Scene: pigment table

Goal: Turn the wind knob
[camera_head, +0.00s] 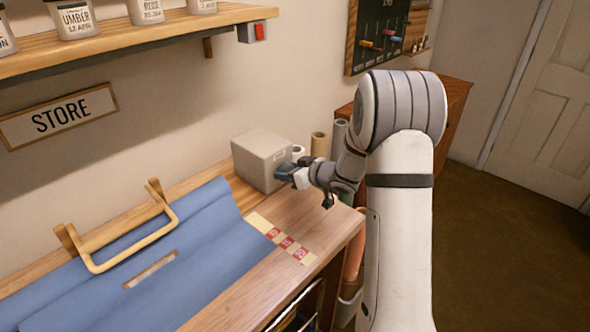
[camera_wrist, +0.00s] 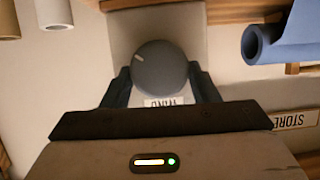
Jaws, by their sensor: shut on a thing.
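The wind knob (camera_wrist: 160,67) is a dark grey round dial with a light pointer mark, seen in the wrist view. It sits on a light grey box (camera_head: 262,160) that stands at the back of the bench in the head view. A label reading WIND (camera_wrist: 166,102) lies beside the knob, upside down in the wrist view. My gripper (camera_wrist: 160,80) has one finger on each side of the knob and is shut on it. In the head view my gripper (camera_head: 285,172) reaches the box's right front face, and the knob is mostly hidden there.
A blue cloth (camera_head: 215,265) with a wooden handle (camera_head: 130,250) covers the bench's left. A strip of red and cream labels (camera_head: 285,240) lies on the bench. Paper rolls (camera_head: 319,145) stand behind my arm. A shelf (camera_head: 130,38) with jars hangs above.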

